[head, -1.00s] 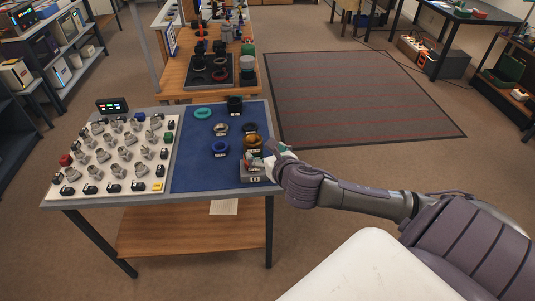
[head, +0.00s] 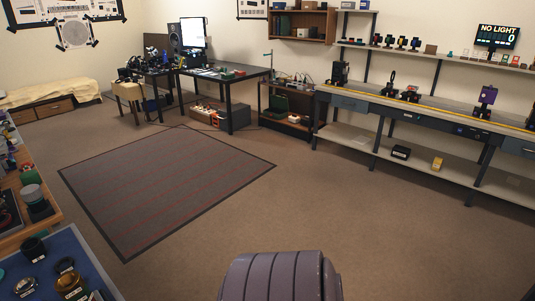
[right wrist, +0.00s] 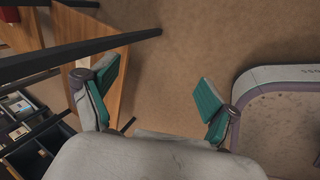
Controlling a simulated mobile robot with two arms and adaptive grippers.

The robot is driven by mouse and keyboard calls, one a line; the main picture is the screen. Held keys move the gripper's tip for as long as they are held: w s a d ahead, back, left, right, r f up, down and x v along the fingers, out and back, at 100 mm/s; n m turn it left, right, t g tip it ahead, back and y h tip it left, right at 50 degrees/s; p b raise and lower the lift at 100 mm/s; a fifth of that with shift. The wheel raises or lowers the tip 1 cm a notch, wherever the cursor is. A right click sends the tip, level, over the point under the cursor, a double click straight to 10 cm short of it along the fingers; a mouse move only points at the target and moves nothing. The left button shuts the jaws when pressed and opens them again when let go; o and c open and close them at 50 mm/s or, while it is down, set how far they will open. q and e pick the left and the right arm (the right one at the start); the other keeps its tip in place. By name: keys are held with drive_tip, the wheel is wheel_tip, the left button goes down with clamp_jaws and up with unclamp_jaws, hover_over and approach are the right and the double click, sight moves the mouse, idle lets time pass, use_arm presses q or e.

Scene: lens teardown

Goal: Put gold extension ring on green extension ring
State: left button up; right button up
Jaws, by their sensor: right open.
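A gold ring (head: 70,286) stands on the blue mat (head: 80,240) at the lower left of the head view, partly cut off by the picture's lower edge. The green extension ring is out of view in both current views. My right gripper (right wrist: 155,95) is open and empty in the right wrist view, with its two green-padded fingers wide apart. Brown floor lies behind it, and no ring is between the fingers. My left gripper is not in view.
A black cup-shaped part (head: 34,249) and a dark ring (head: 66,265) are near the gold ring. A wooden bench (head: 40,220) stands beyond the mat. Dark table legs and a wooden shelf (right wrist: 100,45) are close to the right gripper. Open floor lies right of the mat.

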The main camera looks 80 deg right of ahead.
drive_tip(key=s+a+f+m+g, duration=0.1)
drive_tip(key=s+a+f+m, duration=0.2)
drive_tip(key=s, duration=0.4)
drive_tip(key=s+a+f+m+g+y, duration=0.1)
drive_tip(key=s+a+f+m, duration=0.2)
drive_tip(key=s, duration=0.5)
drive_tip(key=s+a+f+m+g+y, duration=0.1)
drive_tip(key=s+a+f+m, duration=0.2)
drive_tip(key=s+a, duration=0.3)
drive_tip(key=shift+s+a+f+m+g, duration=0.3)
drive_tip(key=shift+s+f, duration=0.35)
drive_tip(key=shift+f, duration=0.15)
